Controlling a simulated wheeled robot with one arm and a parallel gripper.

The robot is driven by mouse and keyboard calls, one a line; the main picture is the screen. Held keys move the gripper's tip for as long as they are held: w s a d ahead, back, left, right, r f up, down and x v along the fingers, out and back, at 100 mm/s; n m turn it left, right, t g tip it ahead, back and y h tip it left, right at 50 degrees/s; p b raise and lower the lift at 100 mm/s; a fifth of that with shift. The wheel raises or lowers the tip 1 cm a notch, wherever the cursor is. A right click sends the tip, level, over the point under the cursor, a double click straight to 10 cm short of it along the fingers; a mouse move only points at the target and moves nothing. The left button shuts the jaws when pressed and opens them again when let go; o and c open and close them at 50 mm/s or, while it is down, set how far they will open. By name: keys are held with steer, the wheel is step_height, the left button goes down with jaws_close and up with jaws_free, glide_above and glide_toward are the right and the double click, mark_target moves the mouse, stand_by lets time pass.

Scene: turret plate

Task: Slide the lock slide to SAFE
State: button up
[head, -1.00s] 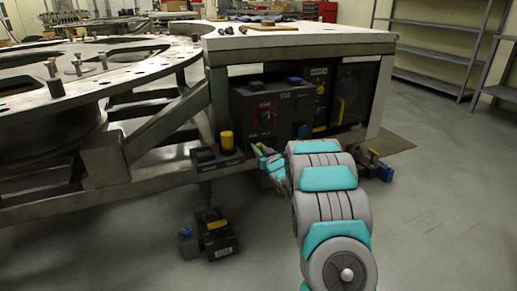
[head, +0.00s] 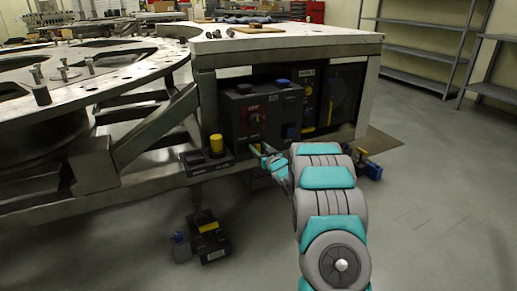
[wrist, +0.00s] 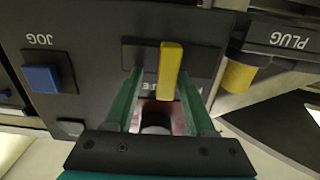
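The lock slide's yellow handle (wrist: 171,70) stands out from a dark slot plate (wrist: 203,60) in the wrist view. My gripper (wrist: 160,73) has its green fingers apart on either side of the handle. The handle sits nearer the right finger, with a visible gap to the left one; whether the right finger touches it I cannot tell. A label below the slot is mostly hidden by the fingers and handle. In the head view my gripper (head: 265,151) is at the lower front of the dark control box (head: 236,103).
A blue JOG button (wrist: 42,78) is left of the slide in the wrist view. A yellow knob (wrist: 238,75) by the PLUG label is close on the right. A red rotary knob (head: 255,119) is above the gripper in the head view.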

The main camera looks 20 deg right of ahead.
steer(key=shift+s, duration=0.15)
steer(key=s, duration=0.7)
steer(key=shift+s, duration=0.3)
stand_by(0.4)
steer(key=s+a+r+g, duration=0.1)
steer(key=s+a+g, duration=0.5)
steer(key=s, duration=1.2)
steer(key=s+a+r+g, duration=0.1)
steer(key=s+a+g, duration=0.6)
steer(key=s, duration=1.2)
steer(key=s+a+g, duration=0.6)
steer(key=s+a, duration=0.5)
steer(key=s, duration=0.8)
steer(key=shift+a+r+g+h, duration=0.25)
steer(key=shift+r+g+h, duration=0.05)
steer(key=shift+r+g, duration=0.1)
